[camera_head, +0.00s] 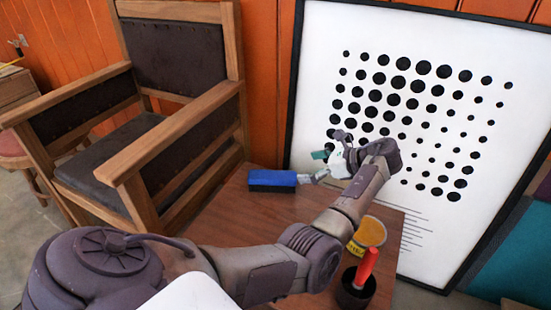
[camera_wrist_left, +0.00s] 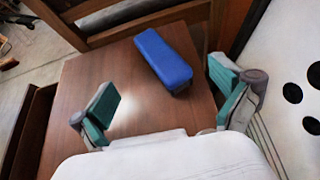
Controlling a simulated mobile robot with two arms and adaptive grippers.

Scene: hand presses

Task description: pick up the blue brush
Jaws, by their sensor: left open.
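The blue brush (camera_head: 271,180), a blue block with a dark underside, lies at the far part of the brown wooden table (camera_head: 225,213). In the left wrist view the brush (camera_wrist_left: 163,57) lies tilted, beyond the fingertips and roughly between their directions. My left gripper (camera_head: 321,165) is to the right of the brush in the head view, its fingers pointing left. In the left wrist view the gripper (camera_wrist_left: 165,96) is wide open, with teal pads and nothing between them. The right gripper does not show.
A yellow can (camera_head: 367,233) and a dark cup with a red handle (camera_head: 361,275) stand at the table's near right. A wooden armchair (camera_head: 130,165) is left of the table. A white dotted panel (camera_head: 310,80) leans behind. The table left of the brush is clear.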

